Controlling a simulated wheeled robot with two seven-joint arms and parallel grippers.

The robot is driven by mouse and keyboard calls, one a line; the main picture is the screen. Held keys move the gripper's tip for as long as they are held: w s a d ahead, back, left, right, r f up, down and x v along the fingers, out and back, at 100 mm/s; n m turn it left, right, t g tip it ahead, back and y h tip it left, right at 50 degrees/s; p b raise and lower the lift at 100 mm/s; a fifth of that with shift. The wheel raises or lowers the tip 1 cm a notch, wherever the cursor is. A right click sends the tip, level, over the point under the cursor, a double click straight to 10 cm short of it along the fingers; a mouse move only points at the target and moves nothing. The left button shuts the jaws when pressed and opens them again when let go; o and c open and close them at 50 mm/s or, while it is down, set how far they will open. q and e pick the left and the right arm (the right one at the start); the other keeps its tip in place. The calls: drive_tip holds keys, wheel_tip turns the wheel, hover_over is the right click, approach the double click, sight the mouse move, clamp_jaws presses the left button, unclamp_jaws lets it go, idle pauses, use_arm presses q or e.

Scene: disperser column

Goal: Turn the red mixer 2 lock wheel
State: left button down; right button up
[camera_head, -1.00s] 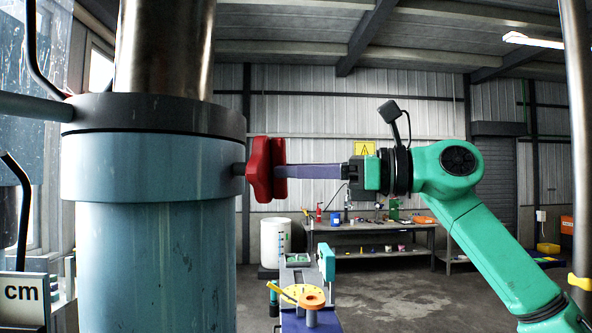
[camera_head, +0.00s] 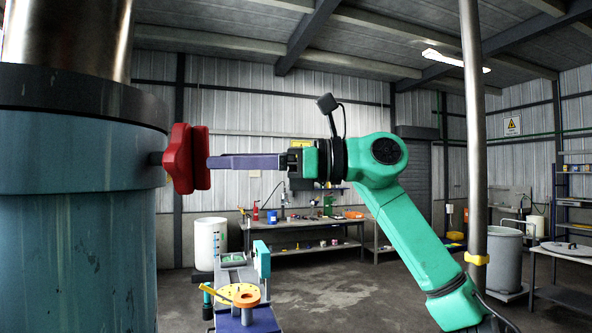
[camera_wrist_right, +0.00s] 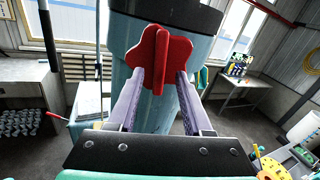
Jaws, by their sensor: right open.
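The red lock wheel (camera_head: 183,158) sticks out from the right side of the blue-grey column (camera_head: 75,220) on a short stem. In the right wrist view the wheel (camera_wrist_right: 148,50) has rounded lobes and an upright red bar across its face. My right gripper (camera_head: 210,162) is level with the wheel, pointing left at it. In the right wrist view its two fingers (camera_wrist_right: 160,76) are spread, one to each side of the bar, with gaps between. The fingertips lie right at the bar's outer edge; whether they touch it I cannot tell. My left gripper is out of view.
A low stand with a yellow and orange wheel (camera_head: 240,293) is below my right arm. A workbench (camera_head: 300,222) and a white barrel (camera_head: 210,243) stand behind. A metal pole (camera_head: 474,130) and a grey bin (camera_head: 490,258) are at the right.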

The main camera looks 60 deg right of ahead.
drive_tip(key=b+v, duration=0.3)
drive_tip(key=v, duration=0.9)
drive_tip(key=shift+s, duration=0.2)
drive_tip(key=shift+f, duration=0.1)
